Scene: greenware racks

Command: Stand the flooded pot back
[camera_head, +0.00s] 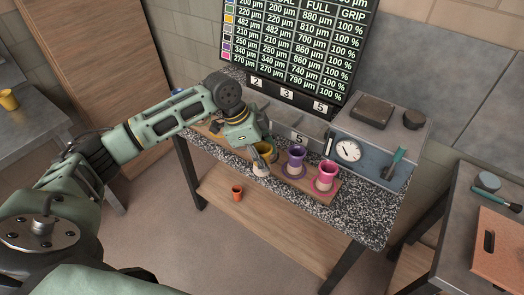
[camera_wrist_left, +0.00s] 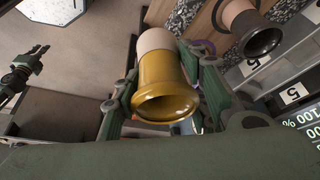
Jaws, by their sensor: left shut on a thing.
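My left gripper (camera_head: 262,158) is shut on a yellow pot (camera_head: 263,149) at the left part of the wooden board on the speckled table. In the left wrist view the yellow pot (camera_wrist_left: 164,85) has a glossy mustard upper part and a bare pale lower part, and sits between the two fingers. Its mouth faces the camera. My right gripper (camera_wrist_left: 26,68) shows small at the left of the left wrist view.
The wooden board (camera_head: 333,193) lies along the speckled table's (camera_head: 362,215) front. A dial gauge (camera_head: 348,151) is behind it on the right. An orange pot (camera_head: 238,192) is lower down, below the table top. A dark pot (camera_wrist_left: 259,36) shows at the upper right of the wrist view.

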